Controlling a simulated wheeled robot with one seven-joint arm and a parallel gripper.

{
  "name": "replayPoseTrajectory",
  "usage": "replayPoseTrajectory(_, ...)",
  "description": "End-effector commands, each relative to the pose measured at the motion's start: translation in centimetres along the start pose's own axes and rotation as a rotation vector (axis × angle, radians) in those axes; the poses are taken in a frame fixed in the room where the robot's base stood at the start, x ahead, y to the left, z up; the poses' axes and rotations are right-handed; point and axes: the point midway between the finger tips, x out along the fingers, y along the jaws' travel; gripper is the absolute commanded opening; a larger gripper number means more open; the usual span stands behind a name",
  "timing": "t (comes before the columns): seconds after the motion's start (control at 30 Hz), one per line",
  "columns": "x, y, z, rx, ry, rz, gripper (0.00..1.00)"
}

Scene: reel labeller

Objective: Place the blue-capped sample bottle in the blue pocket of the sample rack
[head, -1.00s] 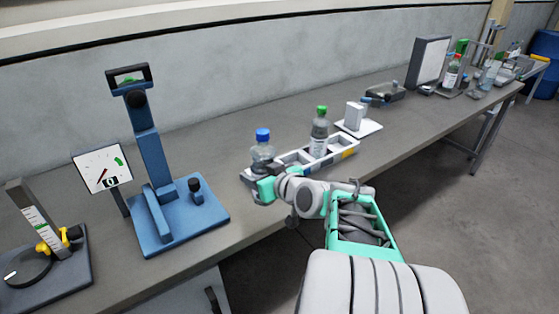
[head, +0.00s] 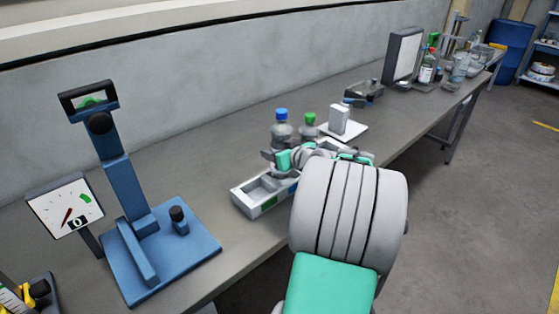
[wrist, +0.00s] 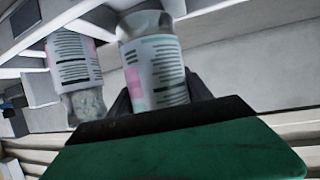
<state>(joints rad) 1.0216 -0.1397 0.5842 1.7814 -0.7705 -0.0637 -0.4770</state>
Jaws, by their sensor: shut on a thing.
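The blue-capped bottle (head: 281,130) stands upright in my gripper (head: 279,155), over the middle part of the white sample rack (head: 246,203). The jaws (wrist: 158,103) are shut on it; its labelled body (wrist: 156,68) shows between them in the wrist view. The bottle's base is hidden in the head view, so I cannot tell how high it is. A green patch (head: 268,203) marks the rack's front near its left end. A blue patch (head: 293,188) is just right of that, beside my arm. The rack's right part is hidden by my arm.
A green-capped bottle (head: 308,126) stands close to the right of the held one; its label shows in the wrist view (wrist: 74,60). A white block on a plate (head: 340,121) is behind right. A blue stand (head: 125,180) and dial (head: 65,208) are at left.

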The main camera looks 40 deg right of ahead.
Motion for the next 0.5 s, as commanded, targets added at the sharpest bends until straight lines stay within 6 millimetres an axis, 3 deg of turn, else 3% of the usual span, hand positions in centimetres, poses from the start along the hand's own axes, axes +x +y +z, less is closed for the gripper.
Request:
replayPoseTrajectory(0.23, 2.1, 1.7, 1.6, -0.003, 0.005, 0.001, 0.0)
replayPoseTrajectory(0.4, 3.1, 1.6, 4.0, -0.002, 0.004, 0.0, 0.0)
replayPoseTrajectory(0.5, 3.2, 1.7, 4.2, -0.005, 0.008, 0.001, 0.0)
